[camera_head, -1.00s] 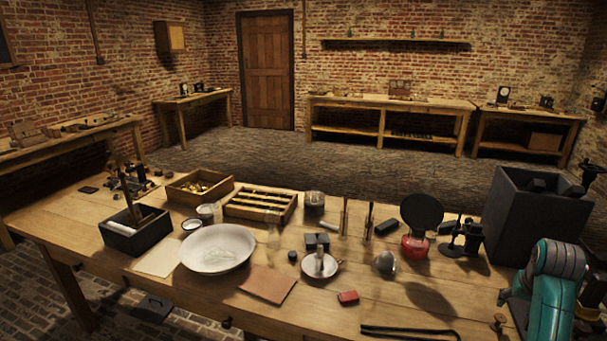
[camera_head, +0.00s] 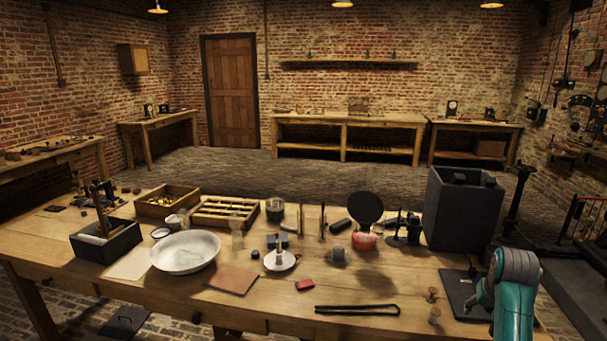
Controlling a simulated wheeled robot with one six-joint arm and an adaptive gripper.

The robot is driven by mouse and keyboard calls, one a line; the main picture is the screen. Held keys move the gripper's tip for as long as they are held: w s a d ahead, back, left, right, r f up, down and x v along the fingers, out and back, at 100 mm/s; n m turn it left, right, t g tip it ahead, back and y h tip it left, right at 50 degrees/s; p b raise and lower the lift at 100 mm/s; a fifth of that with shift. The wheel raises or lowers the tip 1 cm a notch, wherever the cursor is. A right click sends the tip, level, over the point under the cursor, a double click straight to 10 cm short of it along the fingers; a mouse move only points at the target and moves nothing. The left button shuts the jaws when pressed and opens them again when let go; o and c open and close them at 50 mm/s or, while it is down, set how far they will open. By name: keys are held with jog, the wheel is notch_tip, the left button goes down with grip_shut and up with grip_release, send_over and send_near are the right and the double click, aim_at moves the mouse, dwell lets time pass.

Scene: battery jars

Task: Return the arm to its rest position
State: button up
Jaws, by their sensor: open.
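My teal arm (camera_head: 515,295) shows at the lower right, over the right end of the wooden workbench (camera_head: 400,290). A rounded grey joint cover tops it. It stands beside a dark flat plate (camera_head: 458,288) on the bench, and in the picture it overlaps part of that plate. My gripper's fingers do not show in the frame. No object is seen held by the arm.
A tall dark box (camera_head: 462,215) stands at the bench's right rear, close to my arm. A railing (camera_head: 585,217) stands at far right.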

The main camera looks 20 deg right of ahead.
jog(key=a+f+n+t, duration=0.2)
jog(key=a+f, duration=1.2)
jog(key=f, duration=0.2)
jog(key=s+a+f+n+t, duration=0.1)
jog(key=s+a+f+t, duration=0.2)
jog(key=a, duration=0.4)
jog(key=s+a+f+n, duration=0.1)
jog(key=s+a+f, duration=0.2)
jog(key=s+a, duration=0.35)
jog(key=s+a+r+n+t+y, duration=0.1)
jog(key=s+a+r+n+t, duration=0.2)
jog(key=s+a, duration=1)
jog(key=s+a+r+n+t+y, duration=0.1)
jog(key=s+a+r, duration=0.1)
jog(key=s+r, duration=0.4)
jog(key=s+a+r+t+y, duration=0.1)
jog(key=s+a+r+t, duration=0.1)
jog(key=s+r, duration=0.5)
jog(key=shift+s+a+r+n, duration=0.25)
jog(key=shift+s+r+n, duration=0.05)
jog(key=shift+r+n, duration=0.1)
